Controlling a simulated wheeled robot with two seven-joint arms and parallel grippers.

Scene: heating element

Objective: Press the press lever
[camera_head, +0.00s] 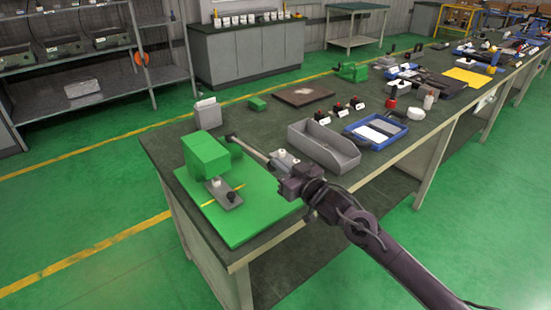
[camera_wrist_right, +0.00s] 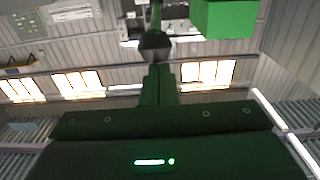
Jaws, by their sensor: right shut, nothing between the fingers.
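The green press (camera_head: 206,155) stands on a green base plate (camera_head: 240,228) at the near left end of the bench. Its lever (camera_head: 250,149) is a thin grey rod slanting down to the right beside the press. My right gripper (camera_head: 281,176) is at the lever's lower right end. In the right wrist view, the lever's dark round knob (camera_wrist_right: 155,43) is just beyond the tips of my shut fingers (camera_wrist_right: 156,68), with nothing held. I cannot tell whether they touch. The press body (camera_wrist_right: 225,18) shows at the upper right. My left gripper is not in view.
A grey open bin (camera_head: 335,152) lies close behind my right gripper, with a blue tray (camera_head: 375,132) beyond. A grey holder (camera_head: 208,113) stands behind the press.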

